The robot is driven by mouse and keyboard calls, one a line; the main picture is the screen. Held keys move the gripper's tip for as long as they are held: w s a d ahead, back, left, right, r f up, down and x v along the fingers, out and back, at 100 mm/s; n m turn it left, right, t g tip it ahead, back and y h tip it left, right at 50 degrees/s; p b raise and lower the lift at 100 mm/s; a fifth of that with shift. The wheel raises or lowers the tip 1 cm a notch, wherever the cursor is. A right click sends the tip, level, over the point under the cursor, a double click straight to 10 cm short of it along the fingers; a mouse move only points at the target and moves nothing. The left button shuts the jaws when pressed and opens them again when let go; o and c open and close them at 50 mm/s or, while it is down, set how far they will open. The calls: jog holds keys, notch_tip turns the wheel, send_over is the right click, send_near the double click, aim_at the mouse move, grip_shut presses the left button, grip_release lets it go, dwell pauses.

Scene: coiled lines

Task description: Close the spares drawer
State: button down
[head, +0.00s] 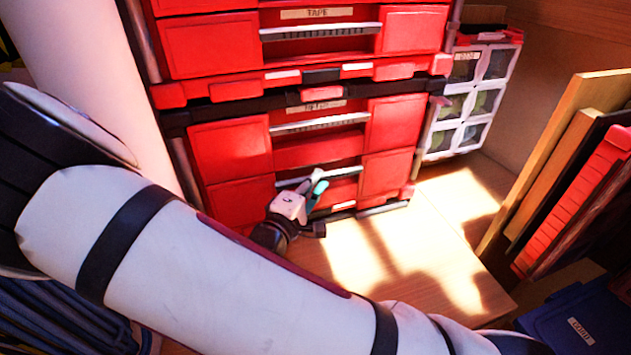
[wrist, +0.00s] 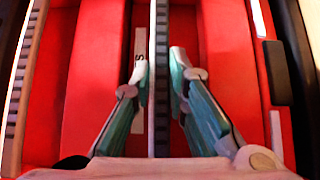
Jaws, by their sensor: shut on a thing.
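The lowest drawer (head: 387,172) of the red stack has a red front and a pale bar handle (head: 345,171). In the wrist view this handle (wrist: 161,110) is a dark ribbed bar running up the middle. My gripper (head: 313,186) is at the drawer's handle in the head view. In the wrist view my gripper (wrist: 161,72) has one teal finger on each side of the bar and is shut on it. A white label with an "S" showing (wrist: 138,50) is partly hidden behind the left finger. How far the drawer stands out is hard to tell.
Above are red drawers, one labelled TAPE (head: 317,13). A clear-fronted bin rack (head: 463,100) stands to the right. Boards (head: 560,135) and a red panel (head: 575,200) lean at the right. A blue bin (head: 580,325) is at lower right. The sunlit wooden surface (head: 400,265) before the stack is bare.

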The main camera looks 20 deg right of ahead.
jog(key=shift+w+a+r, duration=0.1)
jog(key=shift+w, duration=0.1)
jog(key=c, duration=1.6)
grip_release()
jog(key=shift+w, duration=0.1)
jog(key=shift+o, duration=0.2)
jog(key=v, duration=1.2)
